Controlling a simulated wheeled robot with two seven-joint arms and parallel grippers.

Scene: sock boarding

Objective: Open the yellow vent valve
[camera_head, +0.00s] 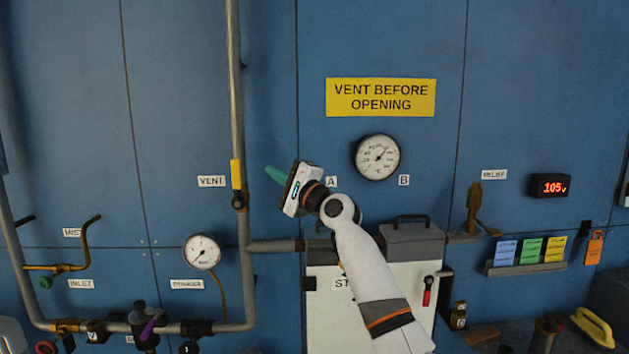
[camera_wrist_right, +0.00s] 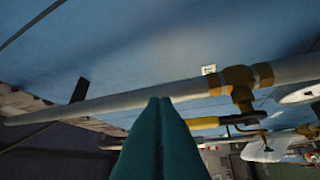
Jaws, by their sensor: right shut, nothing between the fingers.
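The yellow vent valve handle (camera_head: 236,174) stands upright along the vertical grey pipe (camera_head: 234,90), just right of the VENT label (camera_head: 211,181). Its dark pivot is at the lower end. My right gripper (camera_head: 270,172) is to the right of the handle, its teal fingers pointing left at it with a visible gap. The fingers are shut and empty. In the right wrist view the shut fingertips (camera_wrist_right: 160,100) overlap the grey pipe in the picture. A yellow handle (camera_wrist_right: 203,123) and a brass fitting (camera_wrist_right: 240,88) show right of the fingertips there. My left gripper is not in view.
A yellow VENT BEFORE OPENING sign (camera_head: 380,97) and a round gauge (camera_head: 377,157) are on the blue wall above and right of my right gripper. A smaller gauge (camera_head: 202,251) is below the valve. A pale cabinet (camera_head: 325,325) stands behind my right arm.

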